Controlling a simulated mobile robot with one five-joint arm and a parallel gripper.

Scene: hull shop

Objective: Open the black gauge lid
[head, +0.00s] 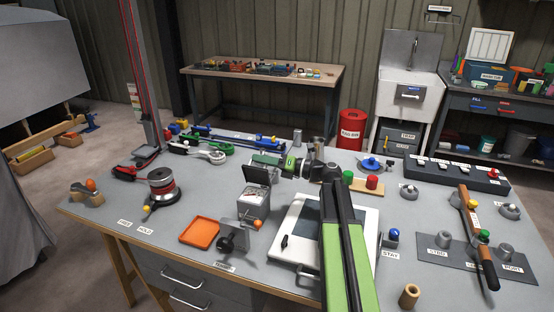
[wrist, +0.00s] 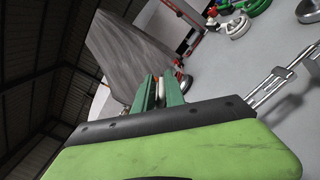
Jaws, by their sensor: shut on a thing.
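The black gauge lid (head: 257,174) stands raised and tilted above the small grey gauge box (head: 250,205) on the bench in the head view. The light gauge face on top of the box is uncovered. My green gripper (wrist: 158,82) reaches in from the right behind the lid and is shut on it. In the head view the lid partly hides the fingertips. In the wrist view the two green fingers point away from the camera, close together. I cannot make out the lid between them there.
A black knob on a grey plate (head: 232,240) and an orange tray (head: 200,234) stand in front of the box. A white-framed panel (head: 296,222) lies to its right. A sander-like tool (head: 161,185) is to the left. Green and blue clamps (head: 215,146) lie behind.

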